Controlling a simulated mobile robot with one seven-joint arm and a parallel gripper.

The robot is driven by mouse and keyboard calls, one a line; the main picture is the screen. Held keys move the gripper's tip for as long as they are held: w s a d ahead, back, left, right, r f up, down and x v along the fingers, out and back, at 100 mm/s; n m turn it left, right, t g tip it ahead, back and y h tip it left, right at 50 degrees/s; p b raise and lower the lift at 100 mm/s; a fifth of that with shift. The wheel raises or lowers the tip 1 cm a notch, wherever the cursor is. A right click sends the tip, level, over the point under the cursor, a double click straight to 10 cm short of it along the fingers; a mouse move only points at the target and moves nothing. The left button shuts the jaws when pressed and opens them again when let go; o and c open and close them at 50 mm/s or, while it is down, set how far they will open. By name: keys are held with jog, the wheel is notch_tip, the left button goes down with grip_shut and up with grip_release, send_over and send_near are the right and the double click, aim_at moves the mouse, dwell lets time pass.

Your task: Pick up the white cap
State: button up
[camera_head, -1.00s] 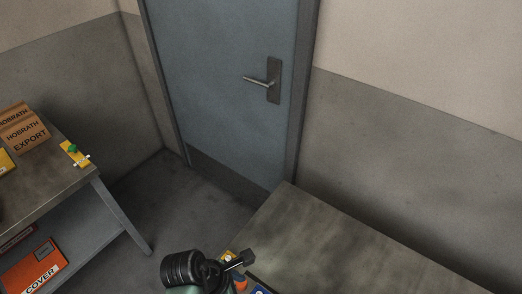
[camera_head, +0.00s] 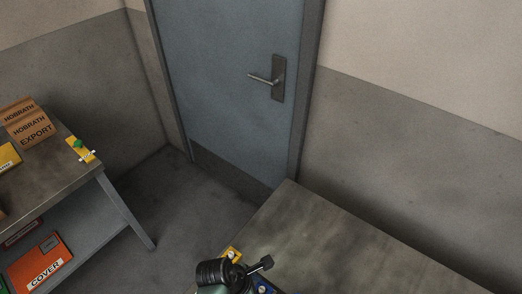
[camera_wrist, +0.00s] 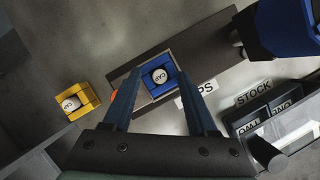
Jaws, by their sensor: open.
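In the wrist view, a white round cap marked CAP (camera_wrist: 160,76) sits in a blue square holder (camera_wrist: 152,88) on a dark board. My gripper (camera_wrist: 159,72) is open, with one finger on each side of this holder in the picture; I cannot tell the height gap. A second white cap (camera_wrist: 71,103) sits in a yellow holder (camera_wrist: 88,95) left of the board. In the head view, my gripper (camera_head: 262,265) is over the near table, between the yellow holder (camera_head: 234,252) and the blue holder (camera_head: 266,289).
A STOCK tray (camera_wrist: 250,125) with dark compartments lies right of the board (camera_wrist: 215,45). A large blue object (camera_wrist: 280,28) stands at upper right. An orange bit (camera_wrist: 113,97) shows behind the left finger. The near table's (camera_head: 350,245) right part is clear.

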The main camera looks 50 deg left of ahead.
jog(key=shift+s+d+f, duration=0.2)
jog(key=shift+f, duration=0.1)
jog(key=shift+c, duration=0.2)
jog(key=shift+s, duration=0.1)
grip_shut()
jog(key=shift+f, duration=0.1)
